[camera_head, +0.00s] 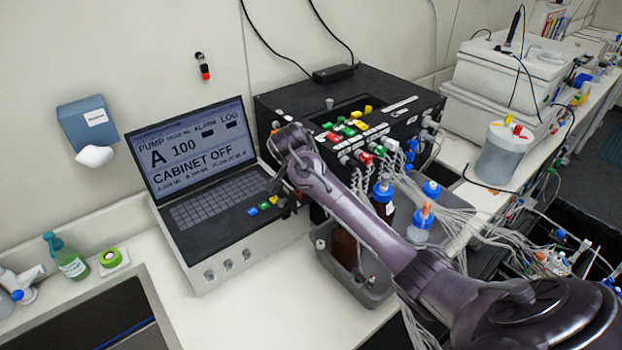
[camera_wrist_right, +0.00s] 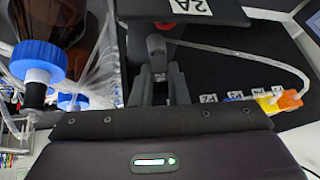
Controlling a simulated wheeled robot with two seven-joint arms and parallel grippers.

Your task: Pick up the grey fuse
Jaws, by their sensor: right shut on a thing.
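My right gripper (camera_head: 283,186) reaches in from the right, at the right edge of the laptop-like controller and in front of the black box. In the right wrist view its narrow fingers (camera_wrist_right: 160,82) are shut on a small grey rounded piece, which looks like the grey fuse (camera_wrist_right: 157,43). The fuse is close below a black part with a white "2A" label (camera_wrist_right: 195,6). In the head view the wrist hides the fuse. My left gripper is not in view.
The black box (camera_head: 300,103) carries coloured fuses and many tubes. The controller (camera_head: 215,200) has several coloured pieces on its right front. Blue-capped bottles (camera_head: 383,200) stand in a grey tray (camera_head: 375,298). The white counter (camera_head: 265,310) is clear in front of the controller.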

